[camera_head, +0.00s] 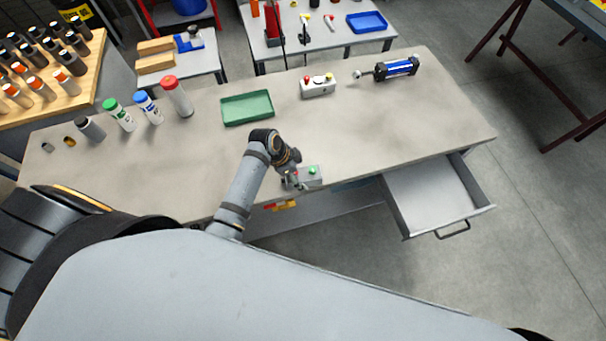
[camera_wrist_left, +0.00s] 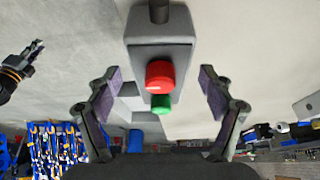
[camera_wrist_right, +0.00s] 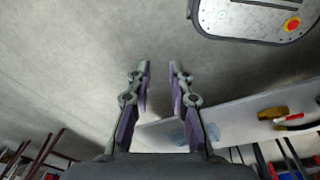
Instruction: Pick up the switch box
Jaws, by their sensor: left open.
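The switch box (camera_head: 312,176) is a small grey box with a red and a green button, on the grey table near its front edge. My left gripper (camera_head: 291,181) is at its left end in the head view. In the left wrist view, the switch box (camera_wrist_left: 160,45) lies between the spread fingers, with visible gaps on both sides. My left gripper is open and not touching it there.
A green tray (camera_head: 247,108), a light box with red and yellow buttons (camera_head: 318,88) and a blue-black cylinder (camera_head: 396,68) stand farther back. Several bottles (camera_head: 176,96) stand at left. An open drawer (camera_head: 436,192) juts out at the front right. The table's right part is clear.

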